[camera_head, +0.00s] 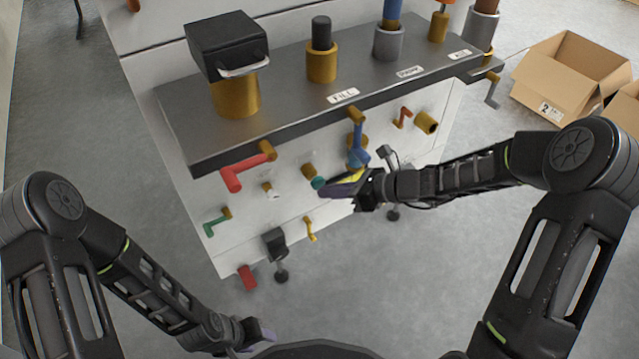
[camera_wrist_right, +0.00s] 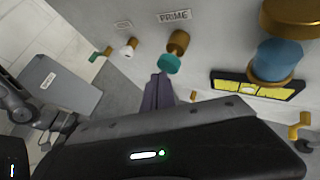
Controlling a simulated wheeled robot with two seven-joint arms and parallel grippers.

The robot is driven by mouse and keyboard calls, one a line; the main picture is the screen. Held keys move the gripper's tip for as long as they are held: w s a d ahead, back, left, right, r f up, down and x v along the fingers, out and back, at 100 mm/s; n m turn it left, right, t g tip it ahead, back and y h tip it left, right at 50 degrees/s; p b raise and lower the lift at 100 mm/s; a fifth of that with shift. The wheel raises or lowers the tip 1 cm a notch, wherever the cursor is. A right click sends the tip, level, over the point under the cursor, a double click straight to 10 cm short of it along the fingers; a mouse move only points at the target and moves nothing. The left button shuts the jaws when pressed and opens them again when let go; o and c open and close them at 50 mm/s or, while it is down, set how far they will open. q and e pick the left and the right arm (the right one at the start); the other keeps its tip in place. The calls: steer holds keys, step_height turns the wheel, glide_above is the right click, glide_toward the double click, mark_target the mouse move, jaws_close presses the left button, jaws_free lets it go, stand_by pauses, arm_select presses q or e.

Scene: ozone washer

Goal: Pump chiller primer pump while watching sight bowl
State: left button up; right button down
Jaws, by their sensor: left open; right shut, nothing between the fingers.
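The primer pump is a short brass cylinder with a teal end cap on the machine's front; it shows in the head view (camera_head: 309,171) and below the "PRIME" label in the right wrist view (camera_wrist_right: 170,62). My right gripper (camera_head: 326,190) is shut and empty, its purple-grey fingertips (camera_wrist_right: 158,80) close to the teal cap; I cannot tell if they touch. A blue bowl (camera_wrist_right: 279,60) under a brass collar, seemingly the sight bowl, is right of the pump, with a black-and-yellow strip (camera_wrist_right: 232,83) behind it. My left gripper (camera_head: 256,332) is open and empty, low and away from the machine.
A red lever (camera_head: 245,172), a green lever (camera_head: 214,224) and a yellow lever (camera_head: 311,230) stick out from the white front. The grey shelf (camera_head: 300,108) above overhangs it. Cardboard boxes (camera_head: 560,75) stand on the floor at right. The floor between my arms is clear.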

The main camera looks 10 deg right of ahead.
steer(key=shift+s+d, duration=0.15)
steer(key=shift+s, duration=0.25)
steer(key=shift+s, duration=0.1)
steer(key=s, duration=0.1)
steer(key=s+d, duration=0.1)
steer(key=s, duration=0.1)
steer(key=s+d, duration=0.1)
steer(key=shift+s+p, duration=0.25)
steer(key=shift+p, duration=0.05)
steer(key=shift+a, duration=0.1)
stand_by(0.7)
